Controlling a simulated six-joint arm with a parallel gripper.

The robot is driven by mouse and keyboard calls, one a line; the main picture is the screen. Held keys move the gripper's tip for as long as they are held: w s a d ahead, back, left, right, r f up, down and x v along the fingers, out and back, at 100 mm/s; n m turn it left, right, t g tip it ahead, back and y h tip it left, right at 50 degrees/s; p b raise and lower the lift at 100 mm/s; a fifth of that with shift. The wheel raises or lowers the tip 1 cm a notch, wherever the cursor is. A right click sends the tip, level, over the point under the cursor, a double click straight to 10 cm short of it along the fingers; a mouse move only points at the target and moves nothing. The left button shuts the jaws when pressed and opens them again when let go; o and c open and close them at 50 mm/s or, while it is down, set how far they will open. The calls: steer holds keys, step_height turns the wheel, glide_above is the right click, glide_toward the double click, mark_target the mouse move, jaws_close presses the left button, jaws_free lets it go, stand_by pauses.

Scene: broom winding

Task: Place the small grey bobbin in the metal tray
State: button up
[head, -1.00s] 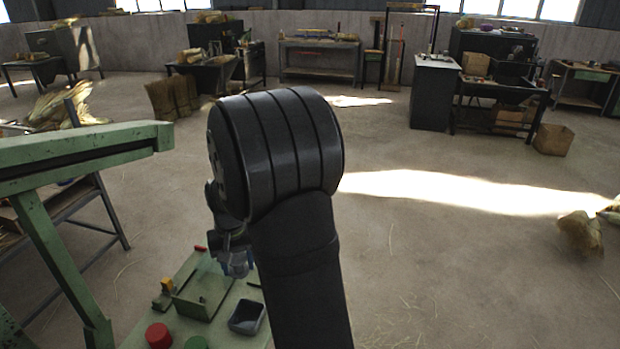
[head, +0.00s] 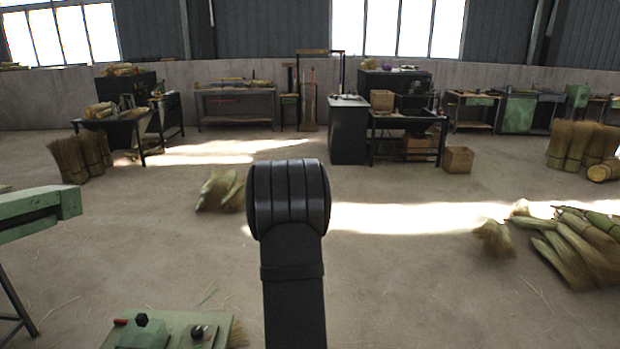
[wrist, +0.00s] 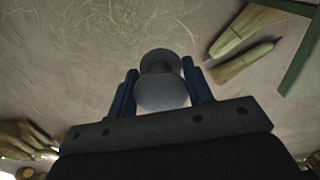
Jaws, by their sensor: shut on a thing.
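The small grey bobbin (wrist: 162,92) shows in the wrist view, a spool with a wide round flange at each end. My gripper (wrist: 160,70) is shut on it, with one blue finger on either side. The floor shows behind the bobbin, so it is held in the air. In the head view my own arm stands in the middle, and the gripper and bobbin are not visible there. The metal tray is not in view in either present picture.
A green bench top (head: 180,322) with a red-tipped part and black knobs shows at the bottom of the head view. A green machine beam (head: 40,212) juts in at the left. Broom-straw bundles (head: 575,240) lie at the right. The floor between is mostly clear.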

steer(key=shift+m, duration=0.5)
steer(key=d, duration=0.1)
steer(key=d+f, duration=0.1)
steer(key=d, duration=0.1)
steer(key=d+f, duration=0.1)
steer(key=d, duration=0.1)
steer(key=shift+d+f, duration=0.1)
steer(key=shift+d, duration=0.1)
steer(key=shift+a, duration=0.1)
